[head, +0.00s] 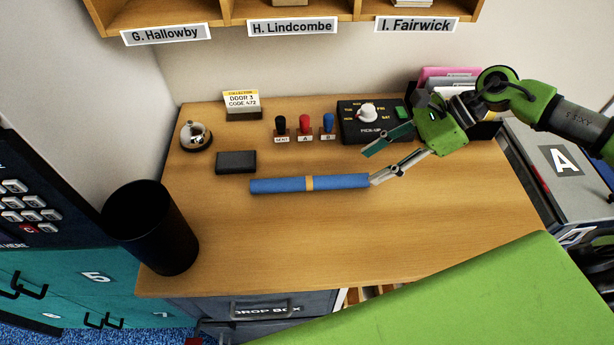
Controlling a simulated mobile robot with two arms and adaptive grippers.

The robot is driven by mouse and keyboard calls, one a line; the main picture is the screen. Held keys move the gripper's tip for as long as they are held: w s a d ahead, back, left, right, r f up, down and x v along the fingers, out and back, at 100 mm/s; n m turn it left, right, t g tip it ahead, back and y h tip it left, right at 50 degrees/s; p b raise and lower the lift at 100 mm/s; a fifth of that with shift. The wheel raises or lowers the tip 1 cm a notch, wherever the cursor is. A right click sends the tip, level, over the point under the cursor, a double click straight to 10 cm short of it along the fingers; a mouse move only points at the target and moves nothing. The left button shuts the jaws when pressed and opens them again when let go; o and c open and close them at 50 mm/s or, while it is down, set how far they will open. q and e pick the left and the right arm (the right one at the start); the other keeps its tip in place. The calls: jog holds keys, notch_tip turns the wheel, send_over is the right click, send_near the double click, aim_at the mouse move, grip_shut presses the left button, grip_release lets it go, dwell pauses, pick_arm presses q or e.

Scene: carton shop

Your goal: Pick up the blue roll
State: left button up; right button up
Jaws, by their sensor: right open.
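The blue roll (280,185) lies flat on the wooden desk (400,245), running left to right, with a tan band around its middle. My right gripper (372,167) reaches in from the right with its fingers spread wide. One finger is close to the roll's right end and overlaps it in the picture; I cannot tell whether it touches. The other finger is above and behind that end, near the control box. Nothing is between the fingers that I can see. My left gripper is not in view.
A black bin (155,230) stands at the desk's left. Behind the roll are a black block (236,162), a bell (196,135), a code card (242,103), several stamps (305,126) and a dial box (352,124). The front of the desk is clear. A green surface (470,300) fills the lower right.

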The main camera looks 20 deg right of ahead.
aim_at(351, 177)
jog(key=p+x, duration=0.1)
jog(key=x, duration=0.2)
jog(key=shift+w+a, duration=0.15)
jog(key=p+x, duration=0.2)
jog(key=x, duration=0.1)
jog(key=shift+a+f, duration=0.15)
jog(key=shift+w+a+f, duration=0.1)
jog(key=shift+a+f, duration=0.15)
jog(key=shift+f, duration=0.25)
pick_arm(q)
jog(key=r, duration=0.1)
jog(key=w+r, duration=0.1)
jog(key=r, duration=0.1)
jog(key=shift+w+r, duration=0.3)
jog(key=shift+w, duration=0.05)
pick_arm(e)
jog(key=c, duration=1.2)
